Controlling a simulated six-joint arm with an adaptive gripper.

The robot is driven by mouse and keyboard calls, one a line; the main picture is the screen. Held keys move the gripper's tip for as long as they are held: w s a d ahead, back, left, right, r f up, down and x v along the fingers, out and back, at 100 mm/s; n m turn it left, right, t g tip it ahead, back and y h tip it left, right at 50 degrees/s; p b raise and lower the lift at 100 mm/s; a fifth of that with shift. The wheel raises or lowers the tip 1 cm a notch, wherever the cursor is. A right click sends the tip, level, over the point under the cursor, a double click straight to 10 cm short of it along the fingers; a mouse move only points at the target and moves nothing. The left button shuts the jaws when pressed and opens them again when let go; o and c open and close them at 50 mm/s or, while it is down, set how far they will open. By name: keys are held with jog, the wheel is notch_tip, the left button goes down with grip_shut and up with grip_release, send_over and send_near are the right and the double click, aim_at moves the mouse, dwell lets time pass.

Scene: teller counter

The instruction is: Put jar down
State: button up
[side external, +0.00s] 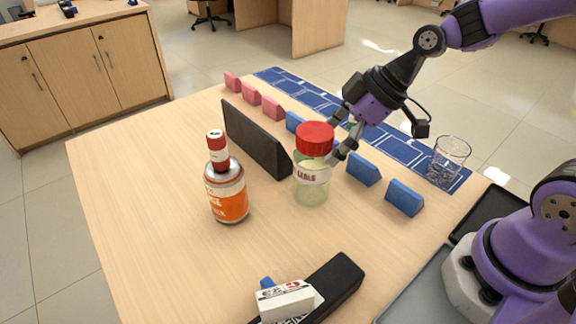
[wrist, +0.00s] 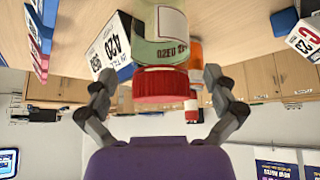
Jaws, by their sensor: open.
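The jar (side external: 312,185) has a red lid, pale green glass and a white label. It stands upright on the counter, right of the dark upright panel. My gripper (side external: 345,133) is just behind the jar, partly hidden by it, with its fingers spread. In the wrist view, which is upside down, the jar's red lid (wrist: 160,86) shows between the two open fingers, with gaps on both sides. I cannot tell how deep the jar sits between the fingertips.
A red-and-white bottle (side external: 217,150) stands on an orange can (side external: 228,195) left of the jar. A dark panel (side external: 255,140), blue wedges (side external: 364,168) and pink wedges (side external: 250,93) are nearby. A glass (side external: 448,160) stands on the blue mat (side external: 385,142). A white box (side external: 287,300) is in front.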

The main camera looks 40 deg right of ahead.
jog(key=s+d+r+m+h, duration=0.4)
jog(key=s+d+r+m, duration=0.2)
jog(key=s+m, duration=0.3)
jog(key=shift+s+r+t+h, duration=0.15)
jog(key=shift+s+t+h, duration=0.2)
jog(key=shift+t+h, duration=0.05)
